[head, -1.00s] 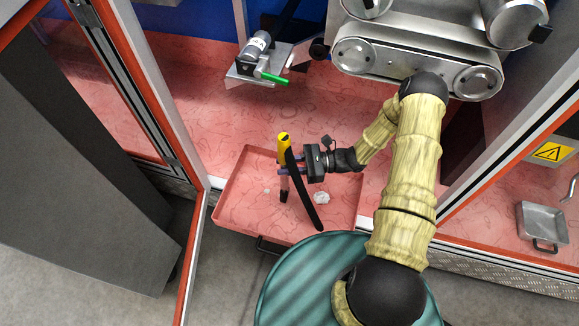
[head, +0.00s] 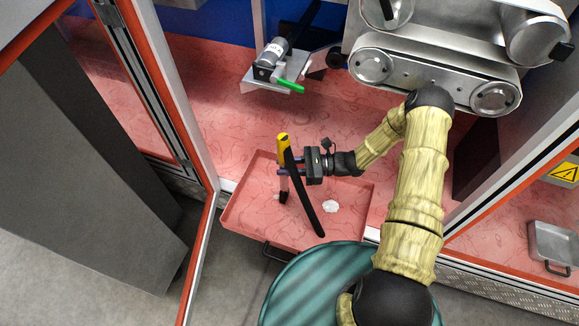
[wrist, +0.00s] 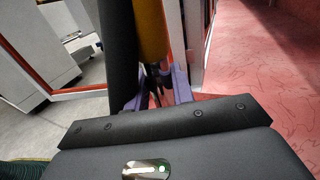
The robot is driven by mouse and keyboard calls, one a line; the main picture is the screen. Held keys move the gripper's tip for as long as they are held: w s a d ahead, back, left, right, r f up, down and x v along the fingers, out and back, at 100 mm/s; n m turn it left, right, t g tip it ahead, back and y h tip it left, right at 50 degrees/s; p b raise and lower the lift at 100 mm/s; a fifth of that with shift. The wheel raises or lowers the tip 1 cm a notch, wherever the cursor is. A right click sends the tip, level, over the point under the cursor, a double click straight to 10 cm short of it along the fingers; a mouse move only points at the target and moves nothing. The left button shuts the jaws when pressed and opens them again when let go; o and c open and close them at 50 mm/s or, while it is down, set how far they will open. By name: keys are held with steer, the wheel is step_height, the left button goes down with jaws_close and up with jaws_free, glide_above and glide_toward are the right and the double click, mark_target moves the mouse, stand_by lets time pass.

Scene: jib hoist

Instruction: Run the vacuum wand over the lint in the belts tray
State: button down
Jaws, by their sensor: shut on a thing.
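My gripper (head: 290,171) is shut on the vacuum wand, which has a yellow top (head: 283,140) and a dark lower tip. The wand is held upright over the left-middle part of the pink belts tray (head: 240,215). Its tip is low over the tray; I cannot tell if it touches. A black hose (head: 305,200) hangs beside it. A white clump of lint (head: 330,206) lies in the tray to the right of the wand tip. In the wrist view, the yellow wand (wrist: 151,35) stands between the purple fingers, beside the black hose (wrist: 117,50); the tip is hidden.
A motor with a green-handled part (head: 290,86) sits on a metal bracket behind the tray. A metal belt unit (head: 435,80) is at the upper right. An orange-edged door frame (head: 165,110) stands left of the tray. A teal round surface (head: 310,285) is in front.

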steer(key=shift+w+a, duration=0.35)
steer(key=shift+a, duration=0.45)
steer(key=shift+w+a, duration=0.3)
steer(key=shift+a, duration=0.45)
step_height(320, 180, up, 9)
steer(key=p, duration=0.8)
steer(key=shift+d+r, duration=0.1)
stand_by(1.0)
